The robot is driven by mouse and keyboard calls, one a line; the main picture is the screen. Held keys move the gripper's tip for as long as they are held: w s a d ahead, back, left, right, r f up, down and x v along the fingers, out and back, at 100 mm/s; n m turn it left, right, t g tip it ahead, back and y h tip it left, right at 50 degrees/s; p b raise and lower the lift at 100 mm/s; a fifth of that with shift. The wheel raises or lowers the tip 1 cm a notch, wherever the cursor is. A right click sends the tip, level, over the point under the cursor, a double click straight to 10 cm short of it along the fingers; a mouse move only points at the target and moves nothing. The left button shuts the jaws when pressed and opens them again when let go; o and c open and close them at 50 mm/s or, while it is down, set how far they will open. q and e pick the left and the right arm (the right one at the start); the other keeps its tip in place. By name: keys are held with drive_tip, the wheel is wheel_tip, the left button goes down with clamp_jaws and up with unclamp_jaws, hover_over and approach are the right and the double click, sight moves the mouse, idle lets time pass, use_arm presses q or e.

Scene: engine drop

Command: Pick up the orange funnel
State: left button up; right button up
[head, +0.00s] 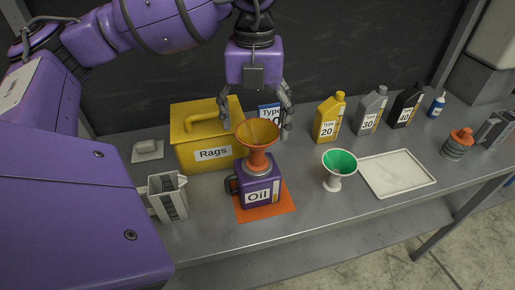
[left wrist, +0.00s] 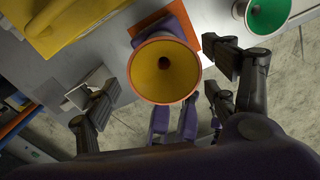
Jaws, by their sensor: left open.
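The orange funnel (head: 257,142) stands upright on the purple oil container labelled "Oil" (head: 250,188), its wide mouth facing up. The container sits on an orange mat (head: 278,210). My left gripper (head: 256,118) hangs pointing down above and behind the funnel, with its fingers spread apart and nothing between them. In the left wrist view the funnel's round yellow-orange mouth (left wrist: 164,69) shows between the open fingers of the left gripper (left wrist: 165,85), a little beyond them. I cannot see contact between fingers and funnel. My right gripper is not clearly in view.
A yellow Rags box (head: 190,160) stands close left of the funnel. A green and white funnel (head: 339,165) and a pale tray (head: 396,174) are to the right. Several bottles, including the yellow Type 20 (head: 328,118), line the back. A grey metal part (head: 168,197) stands at the front left.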

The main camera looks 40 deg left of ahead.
use_arm(q)
wheel_tip(320, 180, down, 5)
drive_tip(key=shift+s+f+p, duration=0.1)
drive_tip(key=shift+f+p, duration=0.1)
drive_tip(key=shift+p, duration=0.15)
drive_tip(key=shift+c, duration=0.3)
drive_tip(key=c, duration=1)
drive_tip(key=shift+c, duration=1.2)
